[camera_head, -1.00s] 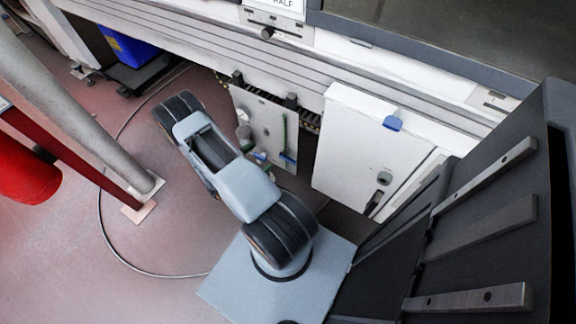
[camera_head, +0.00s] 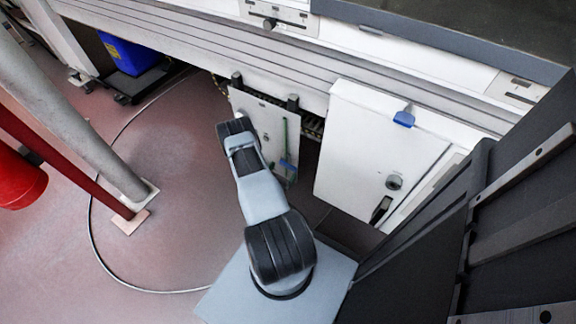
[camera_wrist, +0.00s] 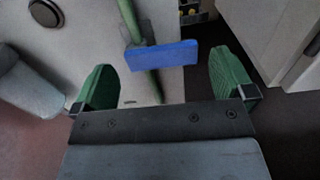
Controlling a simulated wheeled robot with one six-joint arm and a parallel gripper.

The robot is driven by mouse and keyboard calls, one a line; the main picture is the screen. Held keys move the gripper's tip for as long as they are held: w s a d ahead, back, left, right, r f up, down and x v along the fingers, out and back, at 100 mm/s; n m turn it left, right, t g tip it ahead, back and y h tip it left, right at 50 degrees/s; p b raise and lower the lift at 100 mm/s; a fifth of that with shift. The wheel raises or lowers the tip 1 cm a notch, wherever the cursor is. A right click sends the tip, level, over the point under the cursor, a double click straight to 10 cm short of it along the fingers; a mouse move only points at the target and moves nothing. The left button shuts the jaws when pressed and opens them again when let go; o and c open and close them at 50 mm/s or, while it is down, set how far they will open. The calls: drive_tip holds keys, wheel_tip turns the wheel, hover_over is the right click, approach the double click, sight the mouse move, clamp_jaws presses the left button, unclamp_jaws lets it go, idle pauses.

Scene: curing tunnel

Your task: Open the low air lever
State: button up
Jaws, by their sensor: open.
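The blue lever (camera_head: 288,165) sits on a thin green pipe (camera_head: 285,135) on the low white panel (camera_head: 258,112). In the wrist view the blue lever (camera_wrist: 162,55) lies across the green pipe (camera_wrist: 132,20), nearly level and tilted slightly. My gripper (camera_wrist: 163,72) is open, with one green finger left of the lever and one right of it. The lever shows between the fingers, and I see no finger touching it. How far the lever is beyond the fingertips is hard to tell.
A white cabinet (camera_head: 375,150) with a blue tab and black handle stands right of the panel, past a dark gap. A round dark knob (camera_wrist: 45,12) and a grey cylinder (camera_wrist: 28,85) are at left in the wrist view. A cable curves over the floor.

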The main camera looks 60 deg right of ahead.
sight(287, 165)
drive_tip(key=d, duration=0.3)
drive_tip(key=shift+s+f, duration=0.1)
drive_tip(key=shift+d+b, duration=0.4)
drive_tip(key=shift+d, duration=0.55)
drive_tip(key=shift+c, duration=0.4)
drive_tip(key=c, duration=0.9)
drive_tip(key=shift+w, duration=0.2)
